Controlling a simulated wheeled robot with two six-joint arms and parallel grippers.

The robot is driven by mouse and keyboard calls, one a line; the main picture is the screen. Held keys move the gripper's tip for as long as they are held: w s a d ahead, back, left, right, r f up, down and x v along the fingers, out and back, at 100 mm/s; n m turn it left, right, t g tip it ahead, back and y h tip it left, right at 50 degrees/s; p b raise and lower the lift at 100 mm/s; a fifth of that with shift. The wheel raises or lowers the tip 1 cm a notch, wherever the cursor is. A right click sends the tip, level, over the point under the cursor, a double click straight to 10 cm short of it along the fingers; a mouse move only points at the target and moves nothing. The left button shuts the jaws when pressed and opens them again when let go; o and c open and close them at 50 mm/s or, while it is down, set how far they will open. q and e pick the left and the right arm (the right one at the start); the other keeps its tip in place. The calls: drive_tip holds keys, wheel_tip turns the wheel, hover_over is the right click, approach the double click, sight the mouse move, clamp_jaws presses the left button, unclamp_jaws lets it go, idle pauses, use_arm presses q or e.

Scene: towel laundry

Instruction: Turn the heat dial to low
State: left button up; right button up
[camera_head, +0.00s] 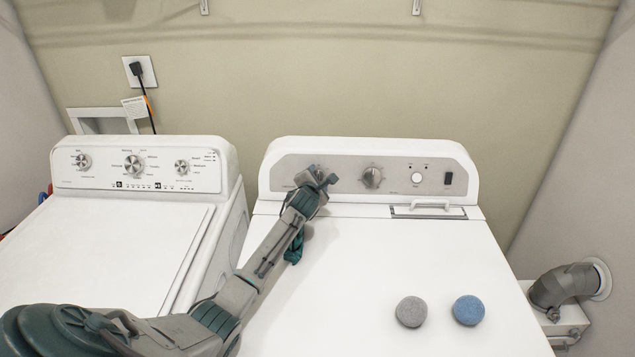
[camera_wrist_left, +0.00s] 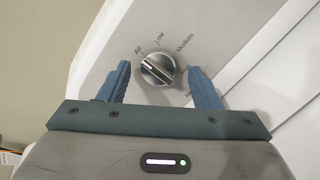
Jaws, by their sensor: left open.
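The heat dial (camera_wrist_left: 158,69) shows in the left wrist view as a round silver knob on a grey panel. Labels around it include Air, Low and Medium; others are partly hidden by a finger. Its raised bar runs from upper left to lower right, with its upper-left end toward Air. My left gripper (camera_wrist_left: 160,84) is open, with one blue finger on each side of the knob and gaps visible between. In the head view my left gripper (camera_head: 322,179) is at the left part of the dryer's control panel (camera_head: 340,164), hiding the dial there. My right gripper is not in view.
The dryer panel also has a second knob (camera_head: 372,177), a round white button (camera_head: 417,178) and a black switch (camera_head: 448,178). A grey puck (camera_head: 411,311) and a blue puck (camera_head: 468,310) lie on the dryer top. A washer (camera_head: 100,240) stands at left.

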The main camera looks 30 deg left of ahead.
use_arm(q)
drive_tip(key=shift+w+a, duration=0.15)
drive_tip(key=shift+w, duration=0.05)
drive_tip(key=c, duration=1)
drive_tip(key=shift+m, duration=0.3)
drive_tip(key=m+p, duration=0.1)
drive_tip(key=m, duration=0.2)
drive_tip(key=shift+a+r+m+h, duration=0.1)
drive_tip(key=shift+m+h, duration=0.2)
drive_tip(key=shift+h, duration=0.1)
drive_tip(key=m+p, duration=0.2)
drive_tip(key=m, duration=0.1)
drive_tip(key=shift+r+g+h, duration=0.1)
drive_tip(key=shift+g+h, duration=0.3)
drive_tip(key=shift+m+h+p, duration=0.3)
drive_tip(key=shift+m+p, duration=0.4)
drive_tip(key=shift+m, duration=1)
